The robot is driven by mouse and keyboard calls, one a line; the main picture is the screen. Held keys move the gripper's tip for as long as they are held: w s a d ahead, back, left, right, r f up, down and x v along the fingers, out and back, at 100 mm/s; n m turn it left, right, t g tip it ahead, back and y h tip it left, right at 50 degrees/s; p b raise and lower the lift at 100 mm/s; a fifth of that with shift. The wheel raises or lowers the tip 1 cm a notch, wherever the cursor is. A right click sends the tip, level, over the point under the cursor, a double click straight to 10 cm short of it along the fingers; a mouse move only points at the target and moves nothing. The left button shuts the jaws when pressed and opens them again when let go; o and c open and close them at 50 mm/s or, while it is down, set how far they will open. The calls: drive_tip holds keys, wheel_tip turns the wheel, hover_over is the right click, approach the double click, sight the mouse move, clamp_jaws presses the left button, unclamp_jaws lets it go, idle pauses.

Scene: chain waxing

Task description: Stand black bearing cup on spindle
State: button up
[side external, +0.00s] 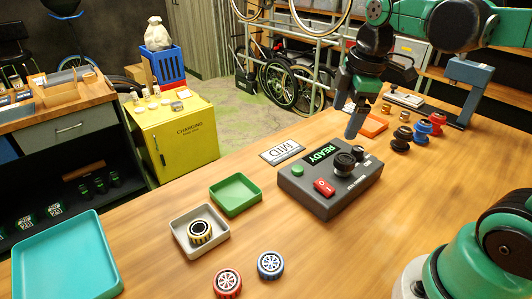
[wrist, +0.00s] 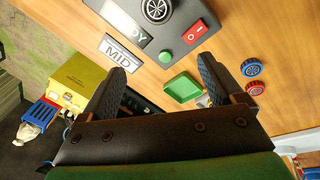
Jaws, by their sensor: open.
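A black, spool-shaped piece (side external: 402,138) stands among coloured ones at the right back of the bench; it looks like a bearing cup. Another black round piece (side external: 344,163) with a pale spoked top sits on the dark control box (side external: 318,196); its top also shows at the upper edge of the wrist view (wrist: 157,10). I cannot tell whether a spindle is under it. My gripper (side external: 352,135) hangs above and behind the box, pointing down. In the wrist view its two fingers (wrist: 163,62) are apart, with nothing held between them.
A green tray (side external: 235,194) is empty. Red (side external: 228,283) and blue (side external: 270,265) wheels lie in front.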

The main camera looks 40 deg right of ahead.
drive_tip(key=s+a+f+m+t, duration=0.1)
drive_tip(key=a+f+m+t, duration=0.3)
drive_tip(key=m, duration=0.6)
drive_tip(key=shift+a+m+t+y, duration=0.3)
drive_tip(key=shift+a+t, duration=0.1)
drive_tip(key=shift+a, duration=0.75)
